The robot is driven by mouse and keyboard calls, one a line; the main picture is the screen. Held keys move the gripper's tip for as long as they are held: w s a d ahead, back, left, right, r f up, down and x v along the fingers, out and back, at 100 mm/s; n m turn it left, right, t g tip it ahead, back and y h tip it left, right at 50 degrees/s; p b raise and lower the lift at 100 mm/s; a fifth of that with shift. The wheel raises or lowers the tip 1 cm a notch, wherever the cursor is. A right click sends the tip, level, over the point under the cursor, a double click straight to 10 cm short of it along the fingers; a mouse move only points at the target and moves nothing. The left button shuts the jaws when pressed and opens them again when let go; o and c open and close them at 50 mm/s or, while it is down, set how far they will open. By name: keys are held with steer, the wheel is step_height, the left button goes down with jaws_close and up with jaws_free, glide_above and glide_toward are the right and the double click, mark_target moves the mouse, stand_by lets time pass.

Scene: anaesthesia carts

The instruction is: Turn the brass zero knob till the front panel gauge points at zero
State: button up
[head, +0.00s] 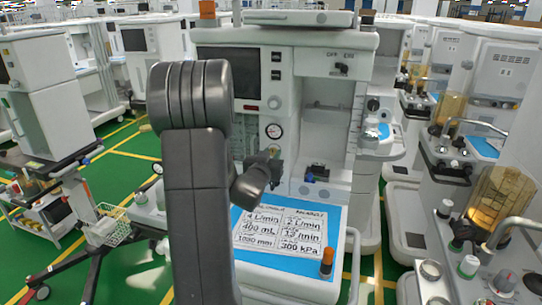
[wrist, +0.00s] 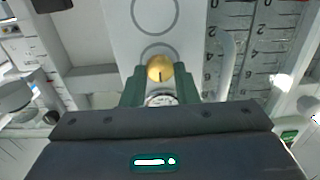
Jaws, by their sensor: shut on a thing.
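The brass knob (wrist: 160,66) is round and yellow, with a short dark line on its face, and sits on the pale front panel in the wrist view. My gripper (wrist: 160,77) is shut on it, one green finger on each side. Part of a round white gauge (wrist: 161,100) shows between the fingers, its lower part hidden by my gripper body. In the head view the gauge (head: 273,130) is a small white dial above my gripper (head: 275,166). Its needle is too small to read there.
A blue worktop (head: 245,272) with a printed card (head: 280,230) lies below my gripper. An orange-topped bottle (head: 327,264) stands at its right front. A dark screen (head: 246,74) is above left. Other carts stand close on the right, with vaporiser-like amber canisters (head: 498,205).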

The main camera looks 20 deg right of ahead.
steer(key=shift+f+m+b, duration=0.15)
steer(key=shift+m+b, duration=0.15)
steer(key=shift+b, duration=0.25)
steer(key=shift+f+m+b, duration=0.1)
steer(key=shift+m+b, duration=0.4)
steer(key=shift+b, duration=0.45)
steer(key=m+b, duration=0.2)
steer(key=b, duration=0.1)
steer(key=m+b, duration=0.3)
steer(key=b, duration=0.1)
steer(key=shift+m, duration=0.3)
steer(key=shift+d+m+b, duration=0.1)
steer(key=shift+m+b, duration=0.85)
steer(key=shift+m, duration=0.25)
steer(key=shift+r, duration=0.2)
steer(key=o, duration=1)
